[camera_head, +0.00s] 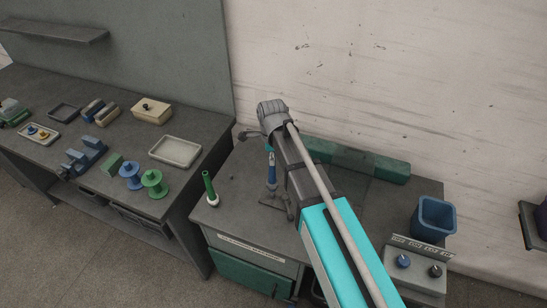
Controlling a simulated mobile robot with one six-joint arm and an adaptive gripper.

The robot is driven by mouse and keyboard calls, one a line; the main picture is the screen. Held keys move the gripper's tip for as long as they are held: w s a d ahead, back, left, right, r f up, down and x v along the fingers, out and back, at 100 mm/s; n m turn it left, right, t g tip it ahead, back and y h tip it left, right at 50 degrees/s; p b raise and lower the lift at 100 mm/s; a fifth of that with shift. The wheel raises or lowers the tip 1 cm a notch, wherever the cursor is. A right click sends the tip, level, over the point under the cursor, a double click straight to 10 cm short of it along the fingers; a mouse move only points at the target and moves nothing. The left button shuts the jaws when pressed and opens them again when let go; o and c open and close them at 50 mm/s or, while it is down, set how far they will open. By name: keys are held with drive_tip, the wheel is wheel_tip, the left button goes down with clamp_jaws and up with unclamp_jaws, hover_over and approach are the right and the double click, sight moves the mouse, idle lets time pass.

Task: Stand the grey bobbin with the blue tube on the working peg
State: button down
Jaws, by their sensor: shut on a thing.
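The blue tube (272,168) of the bobbin shows upright just below my wrist, above the cabinet top. Its grey body is hard to make out at this size. My gripper (270,149) is shut on this bobbin at its upper end; the fingers are mostly hidden by my wrist and arm. A small dark stand (275,204) sits on the cabinet top directly below the blue tube in the picture. I cannot tell whether this is the working peg, or whether bobbin and stand touch.
A green tube on a white base (210,189) stands left of the stand. Green boxes (355,160) lie along the wall. A blue bin (433,220) and a control box (415,270) are at the right. The left bench holds blue (131,175) and green spools (154,182).

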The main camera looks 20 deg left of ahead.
sight(272, 167)
drive_tip(key=shift+f+b, duration=0.45)
idle(0.5)
drive_tip(key=shift+f+b, duration=2.2)
idle(0.8)
drive_tip(key=shift+c, duration=2.1)
unclamp_jaws()
